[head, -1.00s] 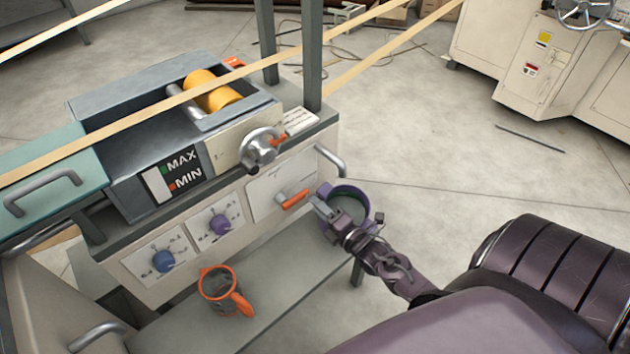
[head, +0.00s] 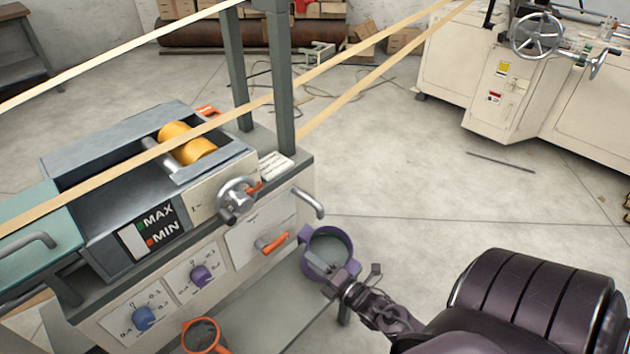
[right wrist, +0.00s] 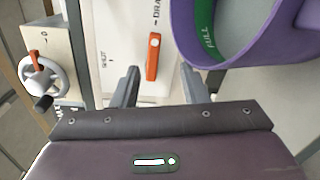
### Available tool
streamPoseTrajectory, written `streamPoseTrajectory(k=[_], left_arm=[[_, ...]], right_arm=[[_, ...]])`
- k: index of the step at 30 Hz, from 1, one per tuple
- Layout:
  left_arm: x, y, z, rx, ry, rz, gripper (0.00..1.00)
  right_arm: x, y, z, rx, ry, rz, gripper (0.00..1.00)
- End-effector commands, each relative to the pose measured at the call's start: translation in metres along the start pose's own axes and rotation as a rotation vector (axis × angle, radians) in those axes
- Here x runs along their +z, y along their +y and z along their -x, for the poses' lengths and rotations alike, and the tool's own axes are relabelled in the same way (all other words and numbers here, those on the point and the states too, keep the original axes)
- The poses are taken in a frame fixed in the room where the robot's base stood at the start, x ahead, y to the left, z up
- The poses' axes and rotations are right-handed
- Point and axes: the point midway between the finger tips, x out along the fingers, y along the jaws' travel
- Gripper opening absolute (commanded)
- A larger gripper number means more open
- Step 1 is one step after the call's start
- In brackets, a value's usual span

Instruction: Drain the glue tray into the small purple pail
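The grey glue tray (head: 62,173), with a MAX/MIN plate on its front, sits on top of the machine. An orange drain lever (head: 272,243) is on the front panel below it. In the right wrist view the lever (right wrist: 153,57) lies beside the words SHUT and DRAIN, the latter partly cut off. The small purple pail (head: 350,243) is right of the panel, below the bent grey pipe; a green FULL band shows inside it (right wrist: 207,28). My right gripper (head: 325,268) is open and empty, overlapping the pail in the head view, with the lever ahead between its fingers. My left gripper is out of view.
A handwheel (head: 236,201) and a bent grey pipe (head: 309,203) stick out from the machine. Blue (head: 144,317) and purple (head: 201,275) knobs sit on the panel. An orange-rimmed can (head: 203,336) stands lower down. Open floor (head: 390,190) lies to the right.

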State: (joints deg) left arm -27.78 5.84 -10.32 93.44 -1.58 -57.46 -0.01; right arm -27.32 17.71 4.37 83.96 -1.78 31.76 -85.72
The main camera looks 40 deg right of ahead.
Motion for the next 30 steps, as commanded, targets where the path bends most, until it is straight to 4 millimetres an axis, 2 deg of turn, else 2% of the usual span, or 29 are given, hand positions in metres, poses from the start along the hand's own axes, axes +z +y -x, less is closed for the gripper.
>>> streamPoseTrajectory(k=[9,11,21,25,30], left_arm=[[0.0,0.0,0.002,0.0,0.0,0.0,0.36],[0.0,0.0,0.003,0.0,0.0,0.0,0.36],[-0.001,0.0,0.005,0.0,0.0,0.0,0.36],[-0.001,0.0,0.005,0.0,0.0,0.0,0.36],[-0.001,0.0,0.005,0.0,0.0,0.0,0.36]], right_arm=[[0.0,0.001,0.003,0.002,0.001,0.001,0.4],[0.0,0.001,0.009,0.001,0.001,0.001,0.4],[0.0,0.0,0.064,0.0,0.001,0.001,0.4],[0.001,0.001,0.075,0.0,0.0,0.001,0.4],[0.001,0.001,0.078,0.003,0.0,0.001,0.4]])
